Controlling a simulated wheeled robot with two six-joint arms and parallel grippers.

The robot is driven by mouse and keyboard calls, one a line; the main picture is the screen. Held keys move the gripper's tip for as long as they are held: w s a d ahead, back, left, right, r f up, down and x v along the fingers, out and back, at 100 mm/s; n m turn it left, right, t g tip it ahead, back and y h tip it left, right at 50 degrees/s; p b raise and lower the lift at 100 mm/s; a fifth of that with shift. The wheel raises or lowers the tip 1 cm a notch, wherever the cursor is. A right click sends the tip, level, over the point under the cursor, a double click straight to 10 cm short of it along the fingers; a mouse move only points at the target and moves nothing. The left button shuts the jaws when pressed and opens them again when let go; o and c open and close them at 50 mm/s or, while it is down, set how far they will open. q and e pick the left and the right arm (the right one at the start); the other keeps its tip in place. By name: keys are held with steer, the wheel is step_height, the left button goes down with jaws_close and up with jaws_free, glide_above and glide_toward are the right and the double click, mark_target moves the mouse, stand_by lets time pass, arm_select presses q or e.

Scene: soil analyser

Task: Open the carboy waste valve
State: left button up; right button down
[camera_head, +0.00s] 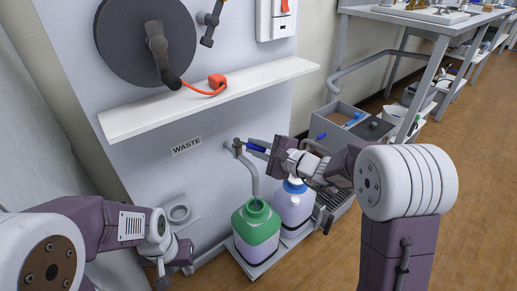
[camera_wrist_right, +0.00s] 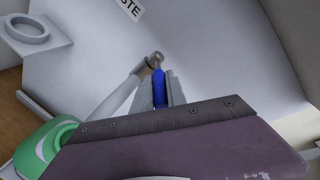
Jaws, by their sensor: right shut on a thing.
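The waste valve (camera_head: 238,147) is a grey fitting on the wall panel, below and right of the WASTE label (camera_head: 187,146). Its blue handle (camera_head: 256,148) sticks out to the right, and a grey pipe (camera_head: 253,178) runs down from it towards the green-topped carboy (camera_head: 256,224). My right gripper (camera_head: 266,147) is shut on the blue handle. In the right wrist view, the blue handle (camera_wrist_right: 159,88) lies between both fingers, with the valve body (camera_wrist_right: 155,60) just beyond the tips. My left gripper (camera_head: 172,270) hangs low at the left, away from the valve; its fingers are unclear.
A second carboy (camera_head: 293,207) with a blue cap stands beside the green-topped one, below my right gripper. A white shelf (camera_head: 210,100) juts out above the valve. A grey ring holder (camera_head: 179,213) is on the panel. Open floor lies to the right.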

mark_target(261, 148)
steer(key=c, duration=1.3)
jaws_free()
steer(key=shift+c, duration=0.2)
steer(key=p+v, duration=0.3)
steer(key=v, duration=0.6)
